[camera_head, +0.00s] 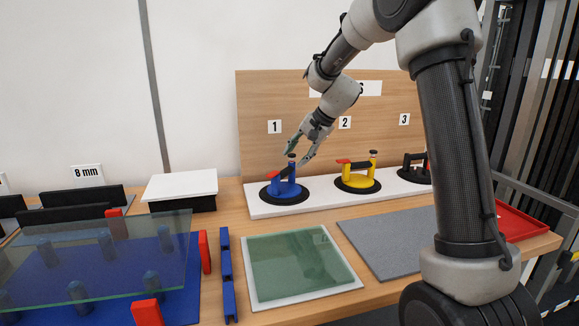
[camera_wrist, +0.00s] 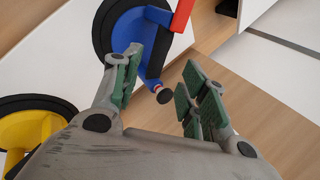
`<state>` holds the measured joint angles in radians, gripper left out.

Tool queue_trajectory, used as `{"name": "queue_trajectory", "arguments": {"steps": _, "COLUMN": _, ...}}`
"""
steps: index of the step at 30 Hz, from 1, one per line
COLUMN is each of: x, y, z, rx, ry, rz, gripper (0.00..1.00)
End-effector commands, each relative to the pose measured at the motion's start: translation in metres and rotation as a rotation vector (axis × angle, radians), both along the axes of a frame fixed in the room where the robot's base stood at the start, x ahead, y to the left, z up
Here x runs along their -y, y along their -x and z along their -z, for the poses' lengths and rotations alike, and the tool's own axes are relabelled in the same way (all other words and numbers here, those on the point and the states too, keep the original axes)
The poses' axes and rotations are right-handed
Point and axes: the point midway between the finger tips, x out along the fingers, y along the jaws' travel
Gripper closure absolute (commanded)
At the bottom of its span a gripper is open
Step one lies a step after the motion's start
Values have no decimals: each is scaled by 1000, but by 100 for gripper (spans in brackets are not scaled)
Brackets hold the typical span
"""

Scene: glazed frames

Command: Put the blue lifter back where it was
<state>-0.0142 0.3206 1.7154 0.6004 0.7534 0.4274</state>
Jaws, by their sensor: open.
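The blue lifter (camera_head: 284,190) has a blue body, a red lever and a black suction disc. It stands on the white strip (camera_head: 322,202) in front of label 1. It also shows at the top of the wrist view (camera_wrist: 134,30). My gripper (camera_head: 300,146) is just above and behind it in the head view. In the wrist view my gripper (camera_wrist: 157,88) is open, with the lifter's dark knob (camera_wrist: 164,96) between its green-padded fingers. I cannot tell whether a finger touches the lifter.
A yellow lifter (camera_head: 357,182) and a black lifter (camera_head: 412,172) stand to the right on the strip. A wooden back panel (camera_head: 262,95) rises behind. In front are a green glass pane (camera_head: 298,264), a grey mat (camera_head: 392,240) and a large pane on blue posts (camera_head: 95,262).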

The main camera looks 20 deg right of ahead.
Motion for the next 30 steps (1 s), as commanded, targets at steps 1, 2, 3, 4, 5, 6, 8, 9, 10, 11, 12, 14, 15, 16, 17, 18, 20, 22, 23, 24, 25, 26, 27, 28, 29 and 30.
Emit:
{"name": "queue_trajectory", "arguments": {"steps": 1, "x": 3, "y": 3, "z": -7, "rx": 1, "ry": 0, "rz": 1, "gripper": 57}}
{"name": "queue_trajectory", "arguments": {"steps": 2, "x": 5, "y": 4, "z": -10, "rx": 1, "ry": 0, "rz": 1, "gripper": 57}}
{"name": "queue_trajectory", "arguments": {"steps": 3, "x": 6, "y": 6, "z": -13, "rx": 1, "ry": 0, "rz": 1, "gripper": 57}}
{"name": "queue_trajectory", "arguments": {"steps": 4, "x": 7, "y": 7, "z": -15, "rx": 1, "ry": -1, "rz": 1, "gripper": 57}}
{"name": "queue_trajectory", "arguments": {"steps": 5, "x": 8, "y": 8, "z": -17, "rx": 0, "ry": -1, "rz": 1, "gripper": 57}}
{"name": "queue_trajectory", "arguments": {"steps": 6, "x": 9, "y": 9, "z": -18, "rx": 0, "ry": 0, "rz": 1, "gripper": 57}}
{"name": "queue_trajectory", "arguments": {"steps": 8, "x": 9, "y": 9, "z": -19, "rx": -1, "ry": -1, "rz": 1, "gripper": 57}}
{"name": "queue_trajectory", "arguments": {"steps": 9, "x": 9, "y": 10, "z": -20, "rx": -2, "ry": 0, "rz": 0, "gripper": 57}}
{"name": "queue_trajectory", "arguments": {"steps": 10, "x": 10, "y": 11, "z": -20, "rx": -1, "ry": 1, "rz": -1, "gripper": 57}}
{"name": "queue_trajectory", "arguments": {"steps": 11, "x": 10, "y": 13, "z": -22, "rx": 1, "ry": 3, "rz": -4, "gripper": 57}}
{"name": "queue_trajectory", "arguments": {"steps": 12, "x": 11, "y": 18, "z": -26, "rx": 5, "ry": 12, "rz": -13, "gripper": 57}}
{"name": "queue_trajectory", "arguments": {"steps": 14, "x": 14, "y": 33, "z": -34, "rx": 15, "ry": 36, "rz": -37, "gripper": 57}}
{"name": "queue_trajectory", "arguments": {"steps": 15, "x": 17, "y": 48, "z": -42, "rx": 25, "ry": 61, "rz": -62, "gripper": 57}}
{"name": "queue_trajectory", "arguments": {"steps": 16, "x": 20, "y": 62, "z": -49, "rx": 33, "ry": 83, "rz": -85, "gripper": 57}}
{"name": "queue_trajectory", "arguments": {"steps": 17, "x": 24, "y": 78, "z": -56, "rx": 42, "ry": 110, "rz": -111, "gripper": 57}}
{"name": "queue_trajectory", "arguments": {"steps": 18, "x": 29, "y": 103, "z": -65, "rx": 53, "ry": 149, "rz": -151, "gripper": 57}}
{"name": "queue_trajectory", "arguments": {"steps": 20, "x": 39, "y": 144, "z": -75, "rx": 70, "ry": 216, "rz": -216, "gripper": 57}}
{"name": "queue_trajectory", "arguments": {"steps": 22, "x": 51, "y": 193, "z": -82, "rx": 86, "ry": 296, "rz": -293, "gripper": 57}}
{"name": "queue_trajectory", "arguments": {"steps": 23, "x": 56, "y": 213, "z": -83, "rx": 93, "ry": 331, "rz": -325, "gripper": 57}}
{"name": "queue_trajectory", "arguments": {"steps": 24, "x": 63, "y": 241, "z": -83, "rx": 99, "ry": 377, "rz": -368, "gripper": 57}}
{"name": "queue_trajectory", "arguments": {"steps": 25, "x": 68, "y": 260, "z": -83, "rx": 104, "ry": 410, "rz": -399, "gripper": 57}}
{"name": "queue_trajectory", "arguments": {"steps": 26, "x": 73, "y": 278, "z": -81, "rx": 109, "ry": 443, "rz": -428, "gripper": 57}}
{"name": "queue_trajectory", "arguments": {"steps": 27, "x": 80, "y": 302, "z": -78, "rx": 113, "ry": 485, "rz": -465, "gripper": 57}}
{"name": "queue_trajectory", "arguments": {"steps": 28, "x": 84, "y": 318, "z": -75, "rx": 114, "ry": 515, "rz": -491, "gripper": 57}}
{"name": "queue_trajectory", "arguments": {"steps": 29, "x": 88, "y": 332, "z": -72, "rx": 117, "ry": 542, "rz": -515, "gripper": 57}}
{"name": "queue_trajectory", "arguments": {"steps": 30, "x": 94, "y": 349, "z": -67, "rx": 118, "ry": 574, "rz": -544, "gripper": 57}}
